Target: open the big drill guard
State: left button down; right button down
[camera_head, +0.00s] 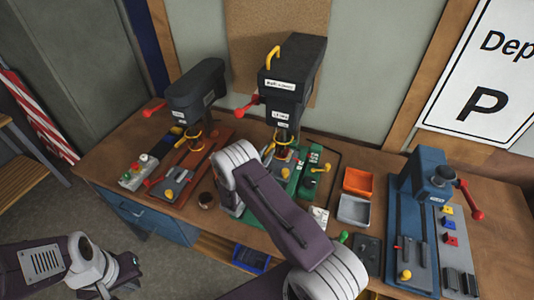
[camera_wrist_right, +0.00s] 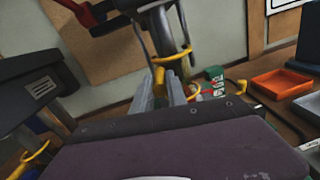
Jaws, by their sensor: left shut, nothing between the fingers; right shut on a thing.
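The big drill (camera_head: 292,80) has a black head, a yellow top handle and a green base, and stands at the middle back of the bench. Its guard (camera_head: 283,141), a clear shield with a yellow rim, hangs under the head. In the right wrist view the guard (camera_wrist_right: 173,55) is close ahead, around the spindle. My right gripper (camera_wrist_right: 166,90) is shut on a yellow part at the guard's lower edge. In the head view my own right arm mostly hides that gripper. My left gripper (camera_head: 122,272) is shut and empty at lower left, away from the bench.
A smaller drill (camera_head: 192,90) on a red-brown base stands left of the big one. Right are an orange tray (camera_head: 358,182), a grey tray (camera_head: 354,209) and a blue machine (camera_head: 421,190) with a red lever. A red lever (camera_head: 247,107) juts from the big drill's left.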

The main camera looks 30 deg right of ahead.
jog(key=shift+r, duration=0.1)
dwell(0.4)
notch_tip(320, 180, up, 5)
jog(key=p, duration=0.2)
jog(key=shift+p, duration=0.3)
jog(key=c, duration=1.3)
grip_release()
jog(key=shift+d+f, duration=0.1)
jog(key=shift+f, duration=0.1)
jog(key=shift+a+b, duration=0.3)
jog(key=b+v, duration=0.3)
jog(key=v, duration=0.5)
jog(key=shift+s+a, duration=0.2)
jog(key=shift+s, duration=0.05)
